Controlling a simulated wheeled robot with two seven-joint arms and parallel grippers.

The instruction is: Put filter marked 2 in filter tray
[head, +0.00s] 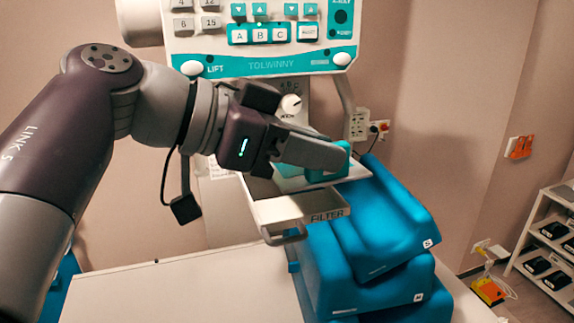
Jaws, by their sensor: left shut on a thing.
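My left gripper (332,157) reaches in from the left, shut on a teal piece (341,172), which I take to be the filter. The fingers cover much of the piece, and no number mark on it can be read. The filter tray (326,216) is a pale, open drawer with the word FILTER on its front and a handle below. The gripper and the teal piece are over the back right part of the tray. I cannot tell whether the piece touches the tray. My right gripper is not in view.
A control panel (270,66) with buttons hangs above and behind the gripper. Blue cushions (375,235) are stacked right of and below the tray. A white table top (180,290) lies in front, mostly bare. A shelf (545,240) with dark items stands far right.

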